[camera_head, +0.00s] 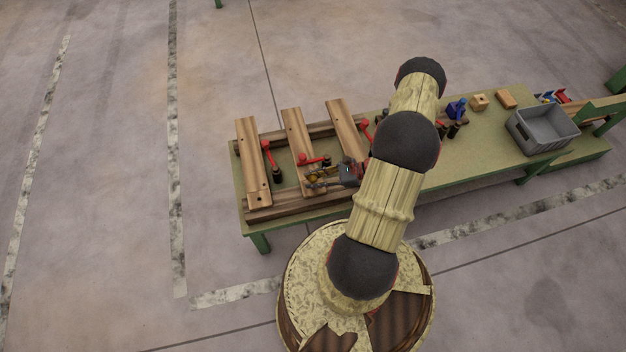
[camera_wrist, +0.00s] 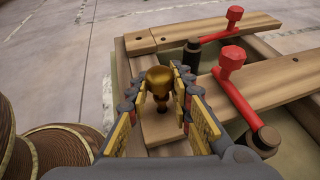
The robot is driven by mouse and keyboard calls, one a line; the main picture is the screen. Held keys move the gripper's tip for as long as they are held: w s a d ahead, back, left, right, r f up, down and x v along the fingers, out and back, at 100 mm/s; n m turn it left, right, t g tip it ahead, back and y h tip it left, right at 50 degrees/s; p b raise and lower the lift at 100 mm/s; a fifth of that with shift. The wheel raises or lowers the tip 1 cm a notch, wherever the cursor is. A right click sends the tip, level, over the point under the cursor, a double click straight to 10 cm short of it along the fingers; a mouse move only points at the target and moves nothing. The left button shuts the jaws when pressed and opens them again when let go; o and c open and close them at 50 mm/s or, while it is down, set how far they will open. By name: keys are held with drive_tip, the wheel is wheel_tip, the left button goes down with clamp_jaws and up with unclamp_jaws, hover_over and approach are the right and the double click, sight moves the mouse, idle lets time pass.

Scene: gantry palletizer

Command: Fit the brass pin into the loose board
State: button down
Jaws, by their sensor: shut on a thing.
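The brass pin (camera_wrist: 160,78) is upright between my gripper's fingers (camera_wrist: 161,88), with its round head up. My gripper, shut on the pin, also shows in the head view (camera_head: 316,180), at the near end of the middle board. This wooden board (camera_wrist: 158,128) lies under the pin in the wrist view and also shows in the head view (camera_head: 295,135). A dark spot on the board shows just below the pin. I cannot tell whether the pin's lower end touches the board or is in a hole. My arm hides part of the bench.
The left board (camera_head: 250,150) and right board (camera_head: 345,130) lie parallel on rails, with red-handled clamps (camera_head: 267,158) beside them. A grey bin (camera_head: 543,128) and small blocks (camera_head: 479,101) stand farther right on the green bench (camera_head: 490,145).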

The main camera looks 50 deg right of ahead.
drive_tip(key=shift+f+b, duration=0.7)
drive_tip(key=shift+f, duration=0.25)
drive_tip(key=c, duration=1.5)
unclamp_jaws()
drive_tip(key=v, duration=1.2)
